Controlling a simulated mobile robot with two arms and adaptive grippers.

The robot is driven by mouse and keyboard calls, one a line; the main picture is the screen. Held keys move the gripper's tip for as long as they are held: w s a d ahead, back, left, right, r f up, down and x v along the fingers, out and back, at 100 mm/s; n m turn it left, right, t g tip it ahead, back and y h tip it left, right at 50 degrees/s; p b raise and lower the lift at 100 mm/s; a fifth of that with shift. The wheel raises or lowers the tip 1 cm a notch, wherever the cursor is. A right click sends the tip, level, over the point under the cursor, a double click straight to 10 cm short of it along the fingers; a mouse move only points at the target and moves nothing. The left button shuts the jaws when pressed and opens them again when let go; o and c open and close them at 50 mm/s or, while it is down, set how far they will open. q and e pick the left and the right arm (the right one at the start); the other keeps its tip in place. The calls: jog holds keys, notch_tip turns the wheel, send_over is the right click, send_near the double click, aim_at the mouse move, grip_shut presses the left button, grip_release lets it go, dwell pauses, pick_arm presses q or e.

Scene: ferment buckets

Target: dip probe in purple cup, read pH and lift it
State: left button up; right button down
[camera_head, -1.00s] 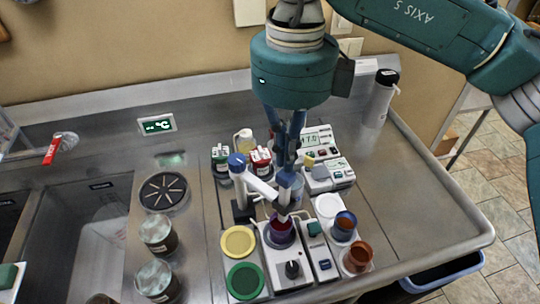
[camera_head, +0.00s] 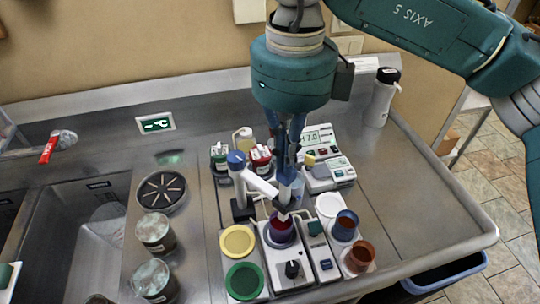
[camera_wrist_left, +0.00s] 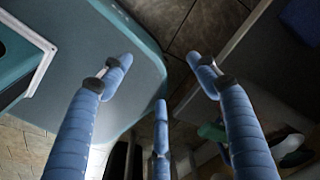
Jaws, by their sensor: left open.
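The purple cup (camera_head: 281,229) stands on the white stirrer (camera_head: 289,272) at the front of the station. The probe (camera_head: 285,205) hangs upright over it from the white swing arm (camera_head: 262,187) of a blue-capped post; its tip seems to be at or inside the cup, depth unclear. My right gripper (camera_head: 288,168) points straight down, its blue fingers around the probe's top; whether they grip it is hidden. The pH meter (camera_head: 320,138) behind shows a reading like 7.0. My left gripper (camera_wrist_left: 157,75) is open and empty in the left wrist view.
A blue cup (camera_head: 344,224) and an orange-brown cup (camera_head: 359,255) stand right of the stirrer. Small bottles (camera_head: 260,158) stand behind. The counter's right side is mostly clear.

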aim_at(286, 180)
jog(key=shift+f+b, duration=2.55)
jog(key=shift+f, duration=0.35)
jog(key=shift+r, duration=0.15)
jog(key=shift+r+p, duration=1.55)
jog(key=shift+r, duration=0.9)
dwell(2.5)
